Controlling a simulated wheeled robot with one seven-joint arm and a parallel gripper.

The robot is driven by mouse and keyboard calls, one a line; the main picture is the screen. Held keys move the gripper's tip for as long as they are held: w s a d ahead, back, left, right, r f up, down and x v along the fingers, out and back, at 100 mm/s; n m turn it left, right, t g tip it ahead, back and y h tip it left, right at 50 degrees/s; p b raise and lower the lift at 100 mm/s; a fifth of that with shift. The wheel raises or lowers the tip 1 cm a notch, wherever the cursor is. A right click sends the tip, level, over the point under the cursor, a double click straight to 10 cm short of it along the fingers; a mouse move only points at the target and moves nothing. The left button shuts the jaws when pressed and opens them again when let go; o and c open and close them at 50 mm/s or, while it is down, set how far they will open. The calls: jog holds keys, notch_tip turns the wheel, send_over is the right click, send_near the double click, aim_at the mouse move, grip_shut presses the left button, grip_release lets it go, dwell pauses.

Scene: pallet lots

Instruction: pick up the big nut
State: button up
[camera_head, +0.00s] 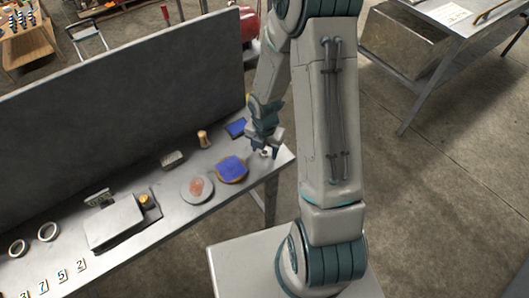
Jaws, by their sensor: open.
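My gripper (266,146) hangs fingers-down over the right end of the grey bench, reached by my arm from the right. A small pale metallic thing (265,153) sits on the bench top right at the fingertips. It may be the big nut, but it is too small and too covered to be sure of its shape. The jaws are open. I cannot tell whether the fingers stand around it or just above it.
The narrow bench (225,198) has a tall dark panel (110,105) behind it. A blue-topped round item (231,169), a round plate (197,189), a wooden peg (203,139), a grey block (173,159), a laptop-like box (115,221) and rings (48,231) stand left of my gripper.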

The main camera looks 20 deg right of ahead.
jog(key=shift+f, duration=0.3)
jog(key=c, duration=1.1)
jog(key=shift+r, duration=0.1)
